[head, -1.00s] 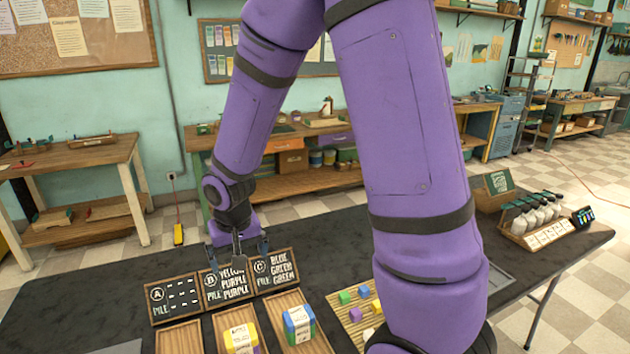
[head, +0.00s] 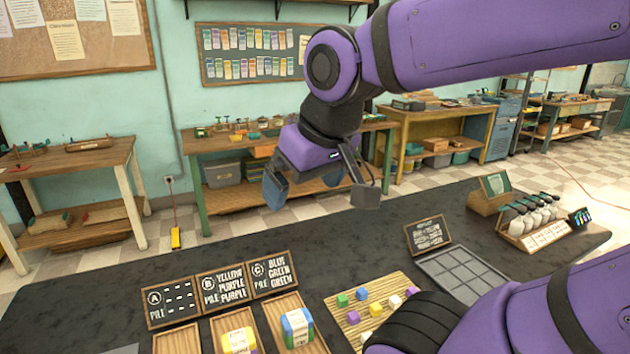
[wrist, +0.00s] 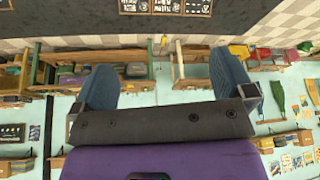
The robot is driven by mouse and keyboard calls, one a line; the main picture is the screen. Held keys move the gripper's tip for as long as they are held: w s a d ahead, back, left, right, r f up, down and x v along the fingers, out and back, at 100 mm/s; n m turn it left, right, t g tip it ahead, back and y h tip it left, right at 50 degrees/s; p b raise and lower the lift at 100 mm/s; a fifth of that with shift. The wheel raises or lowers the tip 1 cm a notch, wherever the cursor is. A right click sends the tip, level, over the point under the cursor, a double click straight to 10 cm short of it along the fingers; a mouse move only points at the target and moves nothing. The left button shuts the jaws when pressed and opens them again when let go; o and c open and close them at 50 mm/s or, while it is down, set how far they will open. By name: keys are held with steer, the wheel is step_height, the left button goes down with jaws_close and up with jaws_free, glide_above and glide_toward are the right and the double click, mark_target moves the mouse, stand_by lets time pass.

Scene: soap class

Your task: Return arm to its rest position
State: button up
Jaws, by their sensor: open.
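My purple arm is raised over the dark table (head: 230,262) in the head view. My gripper (head: 318,188) is above the table's far edge, with its two fingers spread wide and nothing between them. In the wrist view my gripper (wrist: 165,82) also shows open and empty, with a blue-grey pad on each finger. The wrist view looks across the room, with the table (wrist: 75,18) along its top edge.
Three pile signs (head: 222,288) stand behind wooden trays, two holding soap blocks. A slatted board (head: 345,313) carries several coloured cubes. A grey grid tray (head: 466,275) and a rack of bottles (head: 540,232) are at the right. Workbenches (head: 235,150) line the wall.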

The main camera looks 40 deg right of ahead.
steer(key=shift+s+r, duration=0.2)
steer(key=shift+s, duration=0.35)
steer(key=shift+s+r, duration=0.2)
steer(key=shift+s, duration=0.3)
stand_by(0.4)
